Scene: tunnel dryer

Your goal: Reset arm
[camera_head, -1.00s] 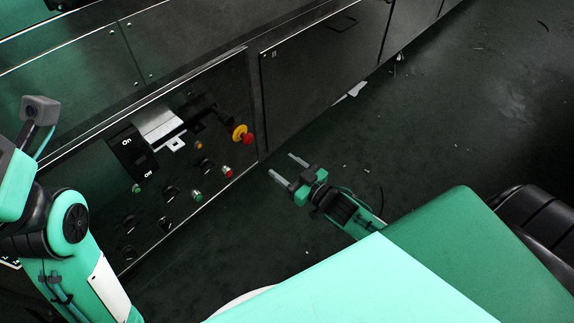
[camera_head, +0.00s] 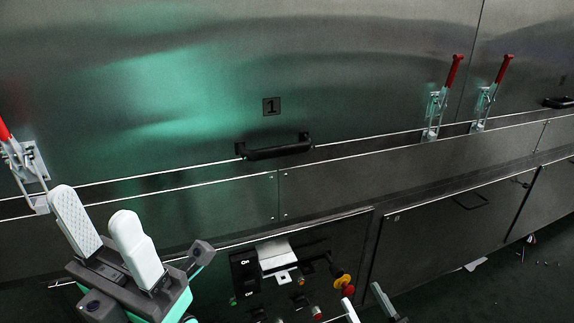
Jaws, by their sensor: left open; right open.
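My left gripper (camera_head: 93,205) is at the lower left, raised in front of the dryer's metal front, with its two pale fingers apart and nothing between them. My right gripper (camera_head: 364,295) shows only by its fingertips at the bottom edge, right of the control panel. Its fingers are apart with nothing seen between them; the rest of it is out of frame.
The dryer door (camera_head: 200,100) bears a "1" plate and a black handle (camera_head: 275,150). Red-handled clamps stand at right (camera_head: 450,80) and far left (camera_head: 4,132). The control panel (camera_head: 320,255) has an On/Off switch (camera_head: 245,272) and a red-yellow emergency button (camera_head: 343,284). Floor shows at lower right.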

